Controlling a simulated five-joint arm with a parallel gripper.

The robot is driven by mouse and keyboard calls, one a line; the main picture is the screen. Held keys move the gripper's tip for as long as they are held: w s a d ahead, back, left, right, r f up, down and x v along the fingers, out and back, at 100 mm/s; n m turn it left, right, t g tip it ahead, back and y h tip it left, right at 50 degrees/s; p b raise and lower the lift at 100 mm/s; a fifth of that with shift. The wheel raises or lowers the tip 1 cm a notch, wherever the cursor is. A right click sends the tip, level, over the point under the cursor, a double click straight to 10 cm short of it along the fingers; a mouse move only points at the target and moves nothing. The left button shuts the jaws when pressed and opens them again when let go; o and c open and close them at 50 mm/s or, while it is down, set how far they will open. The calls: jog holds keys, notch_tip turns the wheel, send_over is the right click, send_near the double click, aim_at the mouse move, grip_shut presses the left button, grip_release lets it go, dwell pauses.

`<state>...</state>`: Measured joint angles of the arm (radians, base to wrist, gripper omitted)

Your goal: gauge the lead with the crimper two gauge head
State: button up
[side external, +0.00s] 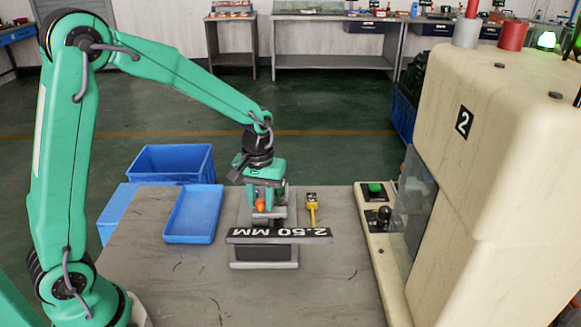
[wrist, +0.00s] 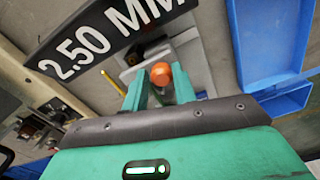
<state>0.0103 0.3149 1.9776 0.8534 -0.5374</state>
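My gripper (side external: 265,203) is low over the grey gauge fixture at the middle of the bench. Its two green fingers stand either side of an orange rounded piece (wrist: 161,73), which fills the gap at the fingertips and looks gripped. It also shows in the side view (side external: 260,205); it appears to be the end of the lead, whose rest I cannot make out. The gauge head (side external: 264,253) is a grey block with a dark front under a black "2.50 MM" sign (side external: 279,235). The sign also shows in the wrist view (wrist: 105,40). Whether the piece touches the gauge is hidden.
The cream crimper (side external: 465,125), marked 2, stands at the right with a clear guard and a green button (side external: 375,188). A yellow-handled tool (side external: 312,212) lies right of the fixture. A blue tray (side external: 193,215) and blue bin (side external: 172,162) are at the left. The front bench is clear.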

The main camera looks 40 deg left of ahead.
jog(key=o, duration=0.3)
jog(key=shift+w+d+r, duration=0.1)
jog(key=shift+w+d, duration=0.05)
jog(key=shift+o, duration=0.3)
jog(key=shift+r, duration=3.85)
